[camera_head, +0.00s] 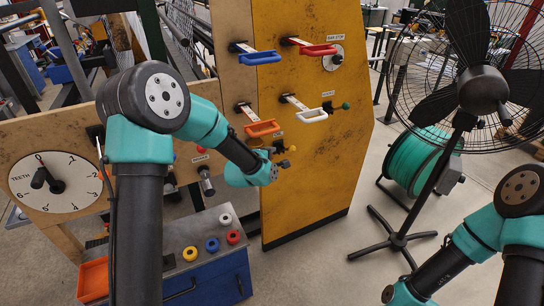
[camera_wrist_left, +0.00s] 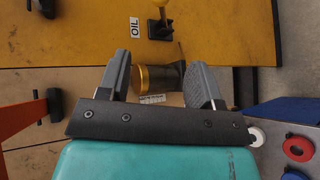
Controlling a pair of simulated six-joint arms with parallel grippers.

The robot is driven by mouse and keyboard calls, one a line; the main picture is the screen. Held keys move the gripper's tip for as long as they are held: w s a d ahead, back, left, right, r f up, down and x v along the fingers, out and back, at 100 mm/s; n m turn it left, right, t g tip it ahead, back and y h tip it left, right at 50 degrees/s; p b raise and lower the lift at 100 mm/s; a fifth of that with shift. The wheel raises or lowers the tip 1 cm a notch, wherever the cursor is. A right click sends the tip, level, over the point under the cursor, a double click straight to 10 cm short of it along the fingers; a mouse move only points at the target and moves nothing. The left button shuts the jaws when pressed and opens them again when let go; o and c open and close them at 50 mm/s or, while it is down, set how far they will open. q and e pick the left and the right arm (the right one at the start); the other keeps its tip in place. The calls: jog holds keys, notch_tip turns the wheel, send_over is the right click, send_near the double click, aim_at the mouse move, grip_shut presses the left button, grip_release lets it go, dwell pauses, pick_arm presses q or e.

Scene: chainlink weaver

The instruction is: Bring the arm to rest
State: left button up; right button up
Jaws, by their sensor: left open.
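My left arm comes in from the left of the head view and reaches toward the yellow panel (camera_head: 330,180). Its gripper (camera_head: 284,154) is small there, in front of the panel's lower left part. In the left wrist view the gripper (camera_wrist_left: 160,85) shows its two dark fingers apart. A dark cylinder with a gold band (camera_wrist_left: 155,78) shows between and beyond the fingers; whether they touch it I cannot tell. My right arm bends in at the lower right of the head view, and its gripper is out of the frame.
The panel carries a blue handle (camera_head: 262,58), a red handle (camera_head: 318,50), an orange handle (camera_head: 262,128) and a white handle (camera_head: 312,116). A dial (camera_head: 54,182) is at left. A blue cabinet (camera_head: 222,275) bears coloured rings. A fan (camera_head: 484,90) and green reel (camera_head: 420,160) stand right.

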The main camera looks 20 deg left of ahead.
pick_arm(q)
jog(key=s+f+m+g, duration=0.65)
jog(key=s+f, duration=0.55)
jog(key=f, duration=0.5)
jog(key=s+f+m+g, duration=0.3)
jog(key=s+f+m, duration=0.1)
jog(key=s, duration=0.6)
jog(key=s+f+m+g, duration=0.3)
jog(key=s+f+m, duration=0.2)
jog(key=s, duration=0.6)
notch_tip(320, 180, down, 2)
jog(key=shift+s+f+h, duration=0.2)
jog(key=shift+s+h, duration=0.05)
jog(key=shift+h, duration=0.15)
